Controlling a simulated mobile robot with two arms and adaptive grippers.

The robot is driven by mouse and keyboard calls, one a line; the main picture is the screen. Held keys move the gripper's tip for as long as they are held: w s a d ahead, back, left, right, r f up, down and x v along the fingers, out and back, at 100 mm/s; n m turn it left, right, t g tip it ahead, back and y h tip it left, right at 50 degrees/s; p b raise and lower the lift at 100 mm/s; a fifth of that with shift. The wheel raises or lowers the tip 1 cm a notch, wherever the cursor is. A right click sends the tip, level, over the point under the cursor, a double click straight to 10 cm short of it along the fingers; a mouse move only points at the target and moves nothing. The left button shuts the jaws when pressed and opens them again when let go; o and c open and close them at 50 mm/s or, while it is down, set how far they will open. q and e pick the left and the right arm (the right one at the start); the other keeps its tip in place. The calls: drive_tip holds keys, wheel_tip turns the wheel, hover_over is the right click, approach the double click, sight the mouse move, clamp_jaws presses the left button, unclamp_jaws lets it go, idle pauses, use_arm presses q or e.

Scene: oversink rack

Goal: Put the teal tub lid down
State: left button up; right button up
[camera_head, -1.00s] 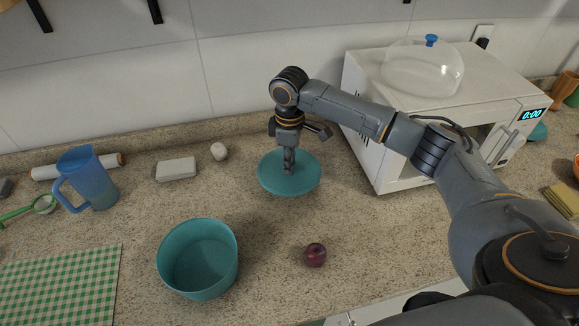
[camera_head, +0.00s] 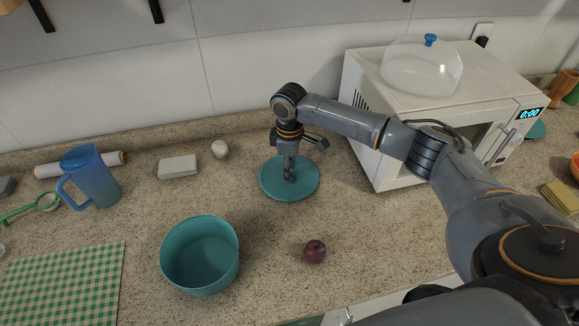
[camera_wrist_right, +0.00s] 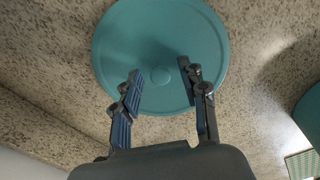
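The teal tub lid (camera_head: 271,186) is a round disc lying flat on the counter, left of the microwave. My right gripper (camera_head: 289,176) points down over the middle of the lid. The teal tub (camera_head: 201,280) stands open and empty, nearer and to the left. My left gripper is not in view.
A white microwave (camera_head: 370,140) with a clear dome (camera_head: 420,70) stands to the right. A plum (camera_head: 315,251) lies in front of the lid. A white block (camera_head: 178,167), a garlic-like bulb (camera_head: 220,149) and a blue pitcher (camera_head: 90,178) are left. Bare counter surrounds the lid.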

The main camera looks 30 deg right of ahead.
wheel_tip(320, 180, up, 12)
drive_tip(key=b, duration=0.2)
drive_tip(key=shift+r, duration=0.2)
drive_tip(key=shift+s+a+f, duration=0.1)
idle(0.6)
